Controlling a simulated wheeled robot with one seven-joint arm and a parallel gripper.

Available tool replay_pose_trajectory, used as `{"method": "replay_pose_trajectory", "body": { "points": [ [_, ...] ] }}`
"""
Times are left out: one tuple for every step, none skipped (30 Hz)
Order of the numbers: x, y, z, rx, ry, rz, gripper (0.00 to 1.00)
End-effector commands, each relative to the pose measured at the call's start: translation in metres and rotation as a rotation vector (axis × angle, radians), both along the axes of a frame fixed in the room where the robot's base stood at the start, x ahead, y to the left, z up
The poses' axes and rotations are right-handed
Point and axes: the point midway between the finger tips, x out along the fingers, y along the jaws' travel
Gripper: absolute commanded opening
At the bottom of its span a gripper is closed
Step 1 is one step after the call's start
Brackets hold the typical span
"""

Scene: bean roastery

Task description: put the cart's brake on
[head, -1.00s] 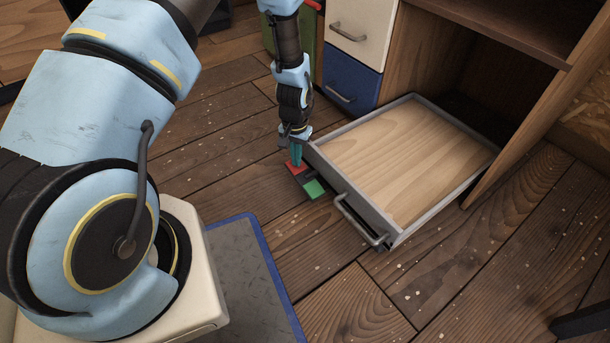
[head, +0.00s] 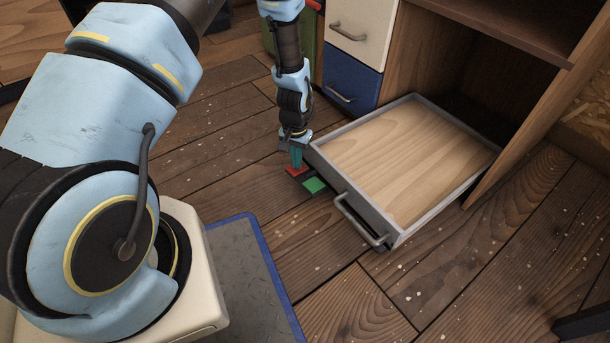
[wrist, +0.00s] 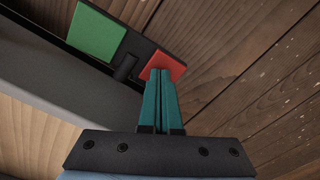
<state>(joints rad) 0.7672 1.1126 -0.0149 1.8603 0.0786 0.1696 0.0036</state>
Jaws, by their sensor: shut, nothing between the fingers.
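The cart (head: 372,213) is a low platform with a grey rim, a wooden deck and a grey front handle. At its left corner, near the floor, is a dark brake rocker with a red pad (head: 296,171) and a green pad (head: 314,185). In the wrist view the red pad (wrist: 163,65) is at the fingertips and the green pad (wrist: 97,33) is to the upper left. My gripper (head: 296,166) points down with its teal fingers closed together and empty. The tips appear to touch the red pad. They cover part of it.
A cabinet with a white drawer (head: 357,32) and a blue drawer (head: 349,78) stands behind. A wooden shelf unit (head: 436,62) surrounds the cart's back end. A blue-edged grey mat (head: 247,275) lies at front left. The floor left of the brake is clear.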

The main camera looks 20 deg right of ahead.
Motion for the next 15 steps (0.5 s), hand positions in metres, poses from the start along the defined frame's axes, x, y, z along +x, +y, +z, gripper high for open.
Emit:
{"method": "replay_pose_trajectory", "body": {
  "points": [
    [0.000, 0.000, 0.000, 0.000, 0.000, 0.000, 0.00],
    [0.000, 0.000, 0.001, 0.000, 0.000, 0.000, 0.00],
    [0.000, 0.000, 0.002, 0.000, 0.000, 0.000, 0.00],
    [0.000, 0.000, 0.004, 0.000, 0.000, 0.000, 0.00],
    [0.000, 0.000, 0.005, -0.001, -0.001, 0.000, 0.00],
    [0.000, 0.000, 0.008, -0.001, -0.001, 0.000, 0.00],
    [0.000, 0.000, 0.010, -0.001, -0.001, 0.000, 0.00],
    [0.000, 0.000, 0.013, -0.001, -0.001, 0.000, 0.00],
    [0.000, 0.000, 0.016, -0.001, -0.001, 0.000, 0.00],
    [0.000, 0.000, 0.018, 0.000, 0.000, 0.000, 0.00],
    [0.000, 0.000, 0.021, 0.000, 0.000, 0.000, 0.00],
    [0.000, 0.000, 0.024, 0.000, 0.000, 0.000, 0.00],
    [0.000, 0.000, 0.026, 0.000, 0.000, 0.000, 0.00],
    [0.000, 0.000, 0.029, 0.000, 0.000, 0.000, 0.00],
    [0.000, 0.000, 0.032, 0.000, 0.000, 0.000, 0.00]
  ]
}}
